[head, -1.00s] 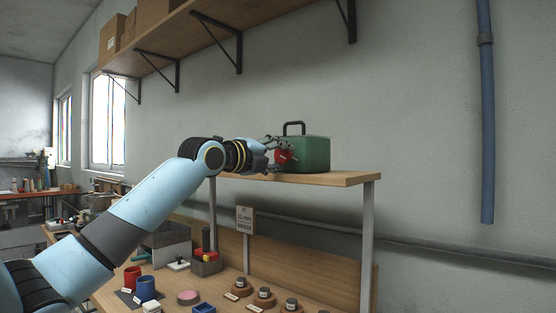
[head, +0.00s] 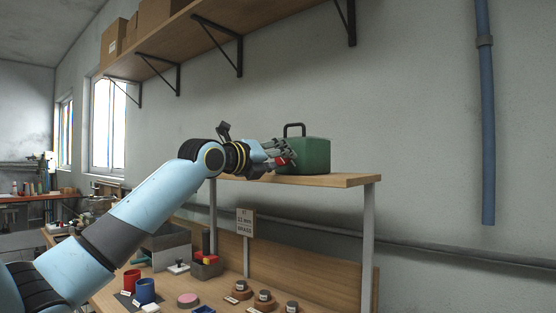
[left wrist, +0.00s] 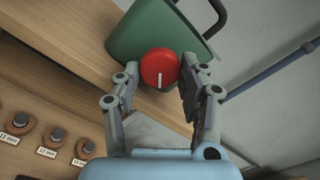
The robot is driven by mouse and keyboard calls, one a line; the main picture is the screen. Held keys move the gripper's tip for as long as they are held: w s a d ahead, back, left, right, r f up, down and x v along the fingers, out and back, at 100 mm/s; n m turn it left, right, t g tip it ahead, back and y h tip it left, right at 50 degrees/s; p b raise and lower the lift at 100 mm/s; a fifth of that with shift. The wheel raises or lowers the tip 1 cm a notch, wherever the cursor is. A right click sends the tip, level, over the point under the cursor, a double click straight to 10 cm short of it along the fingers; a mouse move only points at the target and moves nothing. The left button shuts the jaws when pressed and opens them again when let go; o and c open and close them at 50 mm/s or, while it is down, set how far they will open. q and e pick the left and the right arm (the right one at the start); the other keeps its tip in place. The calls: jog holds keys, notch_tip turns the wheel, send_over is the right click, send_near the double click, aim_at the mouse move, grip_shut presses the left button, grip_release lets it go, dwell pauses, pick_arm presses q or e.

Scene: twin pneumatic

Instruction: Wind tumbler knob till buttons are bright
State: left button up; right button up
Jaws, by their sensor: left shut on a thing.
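The round red knob (left wrist: 160,68) with a white index line sits on the face of a green box (left wrist: 150,30) with a dark handle. In the left wrist view the white line points toward the bottom of the picture. The green box (head: 312,155) stands on a raised wooden shelf in the head view. My left gripper (head: 284,156) is at its left side, shut on the knob, with its fingers on opposite sides of it. In the head view the fingers partly hide the knob (head: 281,162). No buttons can be made out. My right gripper is not in view.
The raised shelf (head: 345,180) has a grey post at its right end.

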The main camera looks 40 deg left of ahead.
pick_arm(q)
jog(key=shift+f, duration=0.2)
jog(key=o, duration=1.2)
jog(key=shift+r, duration=0.1)
jog(key=shift+c, duration=0.2)
jog(key=s, duration=0.7)
jog(key=shift+s+a, duration=0.25)
